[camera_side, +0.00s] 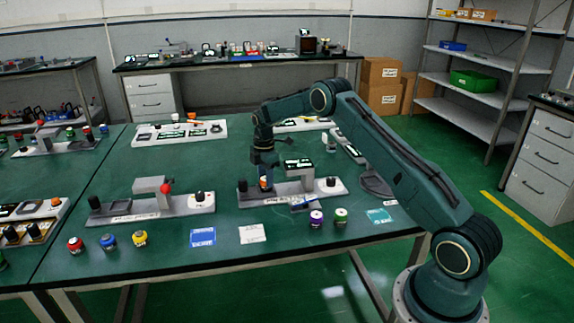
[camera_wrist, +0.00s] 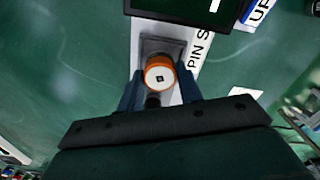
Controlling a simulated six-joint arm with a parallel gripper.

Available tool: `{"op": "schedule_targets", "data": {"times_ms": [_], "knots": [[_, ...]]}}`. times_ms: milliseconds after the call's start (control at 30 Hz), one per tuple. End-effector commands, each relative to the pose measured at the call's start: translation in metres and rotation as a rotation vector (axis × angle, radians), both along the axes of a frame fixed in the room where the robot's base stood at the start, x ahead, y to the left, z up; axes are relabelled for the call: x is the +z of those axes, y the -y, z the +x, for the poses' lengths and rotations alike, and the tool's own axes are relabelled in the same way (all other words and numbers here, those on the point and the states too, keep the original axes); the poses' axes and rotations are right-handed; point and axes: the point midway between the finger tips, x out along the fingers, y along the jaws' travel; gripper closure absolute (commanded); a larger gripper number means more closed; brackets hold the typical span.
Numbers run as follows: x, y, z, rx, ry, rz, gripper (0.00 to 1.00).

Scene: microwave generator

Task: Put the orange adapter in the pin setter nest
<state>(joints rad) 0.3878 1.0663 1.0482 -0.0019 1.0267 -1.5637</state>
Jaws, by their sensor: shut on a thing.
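The orange adapter (camera_wrist: 174,64) has a white round top with a small dark square centre. It also shows as a small orange patch in the side view (camera_side: 264,184). My gripper (camera_wrist: 159,88) is shut on it, a finger on each side; in the side view my gripper (camera_side: 264,177) points down over the left part of the pin setter base (camera_side: 275,198). The grey square pin setter nest (camera_wrist: 163,45) shows beside the "PIN S" label in the wrist view. The adapter overlaps its near part; I cannot tell whether it is seated or just above.
A raised grey block (camera_side: 305,172) and a black knob (camera_side: 331,182) stand right of my gripper. A purple-topped jar (camera_side: 316,217) and green-topped jar (camera_side: 341,215) stand in front. A similar station (camera_side: 150,207) with a red ball is left. The table's front middle holds flat cards.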

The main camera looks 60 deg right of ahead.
Motion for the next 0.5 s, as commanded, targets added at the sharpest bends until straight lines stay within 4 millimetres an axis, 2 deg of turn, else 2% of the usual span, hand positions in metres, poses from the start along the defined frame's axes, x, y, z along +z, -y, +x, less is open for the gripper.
{"op": "schedule_targets", "data": {"times_ms": [167,200,300,500], "knots": [[-0.0023,0.0000,0.0001,0.000,0.000,0.000,0.91],[-0.0023,0.0000,0.0001,0.000,0.001,0.000,0.61],[-0.0022,0.0000,0.0001,0.000,0.001,0.000,0.41],[-0.0022,0.0000,0.0001,0.000,0.000,0.000,0.39]]}}
